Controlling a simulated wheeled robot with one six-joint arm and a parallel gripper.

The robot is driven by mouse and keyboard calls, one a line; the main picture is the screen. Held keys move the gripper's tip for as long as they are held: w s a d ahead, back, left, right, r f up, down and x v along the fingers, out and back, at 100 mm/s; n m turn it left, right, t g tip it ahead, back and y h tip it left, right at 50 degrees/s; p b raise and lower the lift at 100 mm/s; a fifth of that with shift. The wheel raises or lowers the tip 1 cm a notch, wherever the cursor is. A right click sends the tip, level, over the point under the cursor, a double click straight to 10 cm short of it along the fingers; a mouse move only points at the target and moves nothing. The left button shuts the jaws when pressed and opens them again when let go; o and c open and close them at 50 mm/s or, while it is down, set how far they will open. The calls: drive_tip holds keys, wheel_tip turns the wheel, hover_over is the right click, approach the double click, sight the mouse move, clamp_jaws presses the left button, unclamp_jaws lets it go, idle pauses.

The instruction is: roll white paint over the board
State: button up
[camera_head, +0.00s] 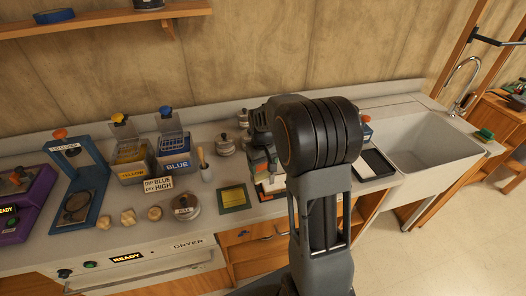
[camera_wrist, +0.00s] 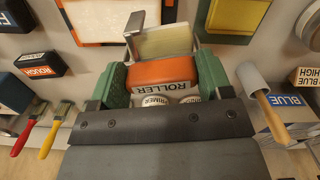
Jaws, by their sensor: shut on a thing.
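My gripper (camera_wrist: 162,84) is shut on the orange handle of a roller (camera_wrist: 160,70), between green fingers in the wrist view. The roller's cream head (camera_wrist: 168,42) and grey metal arm show just beyond the handle. A label reading ROLLER is right beside the handle. A pale panel with an orange-red border (camera_wrist: 100,18), possibly the board, lies near the roller head. In the head view my gripper (camera_head: 262,160) is over the counter, and my arm hides much of the panel. A black tray with a white inside (camera_head: 376,164) lies right of my arm.
A sink (camera_head: 430,145) is at the right. A yellow square in a green frame (camera_head: 234,198) lies left of my gripper. Yellow (camera_head: 130,155) and blue (camera_head: 173,150) containers stand further left. Brushes (camera_wrist: 55,130) lie at the wrist view's left. Round PRIMER-labelled items are beside the fingers.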

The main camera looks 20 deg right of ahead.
drive_tip(key=shift+r+p, duration=1.6)
drive_tip(key=shift+r, duration=0.95)
drive_tip(key=shift+f, duration=0.1)
